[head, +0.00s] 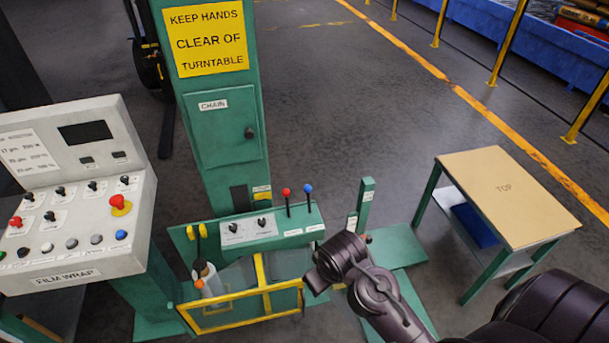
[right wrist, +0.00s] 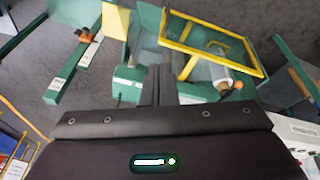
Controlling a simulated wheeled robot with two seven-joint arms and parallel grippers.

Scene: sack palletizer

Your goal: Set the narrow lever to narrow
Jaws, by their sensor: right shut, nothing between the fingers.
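Two upright levers stand on the green console (head: 240,250) in the head view, one with a red knob (head: 286,192) and one with a blue knob (head: 308,188). Small white labels lie below them, too small to read, so I cannot tell which is the narrow lever. A green post (head: 365,205) with white labels stands to their right; it seems to show in the right wrist view (right wrist: 72,68) with an orange-knobbed part (right wrist: 88,37). My right gripper (right wrist: 155,82) is shut and empty, near the yellow-framed guard. My left gripper is not in view.
The yellow-framed guard (head: 262,285) encloses a film roll (head: 208,278) at the console front. A grey FILM WRAP control desk (head: 75,245) stands left, a green column (head: 218,120) behind. A wooden-topped table (head: 505,195) stands right, with open floor beyond.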

